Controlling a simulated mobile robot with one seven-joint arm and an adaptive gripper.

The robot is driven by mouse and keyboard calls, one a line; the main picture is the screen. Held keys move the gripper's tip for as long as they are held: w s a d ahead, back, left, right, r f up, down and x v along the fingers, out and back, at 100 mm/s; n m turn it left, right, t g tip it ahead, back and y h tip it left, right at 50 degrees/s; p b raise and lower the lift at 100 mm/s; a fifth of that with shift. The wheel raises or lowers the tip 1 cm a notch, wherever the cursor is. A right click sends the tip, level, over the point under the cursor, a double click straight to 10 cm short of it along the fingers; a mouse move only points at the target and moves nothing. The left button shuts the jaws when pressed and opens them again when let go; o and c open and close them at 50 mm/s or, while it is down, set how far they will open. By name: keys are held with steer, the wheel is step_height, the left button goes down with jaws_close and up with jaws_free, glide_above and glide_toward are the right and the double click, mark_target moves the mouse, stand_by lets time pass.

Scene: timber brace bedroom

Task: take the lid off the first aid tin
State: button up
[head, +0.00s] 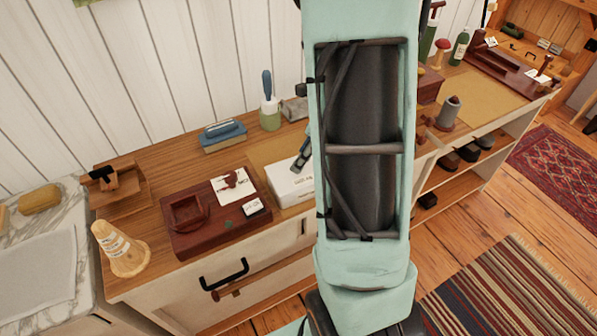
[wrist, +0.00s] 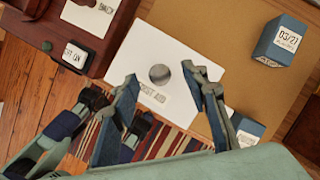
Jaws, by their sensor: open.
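The first aid tin (head: 290,184) is a white box on the wooden counter, partly hidden by my arm in the head view. In the wrist view its white lid (wrist: 190,100) is seen from above, in place, with a round grey knob (wrist: 160,74) and a FIRST AID label. My gripper (wrist: 160,75) is open and empty, its two blue-grey fingertips to either side of the knob as seen from the wrist. I cannot tell how far above the lid they are. In the head view only part of a finger shows, beside my arm.
A dark red wooden tray (head: 196,241) with labelled cards sits left of the tin. A blue block (wrist: 279,42) marked 03/21 and another blue block (wrist: 247,127) lie near the tin. A cream cone (head: 119,250) stands at the counter's front left.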

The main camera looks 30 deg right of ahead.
steer(key=x, duration=0.3)
steer(key=shift+f, duration=0.2)
steer(key=shift+c, duration=0.2)
jaws_close()
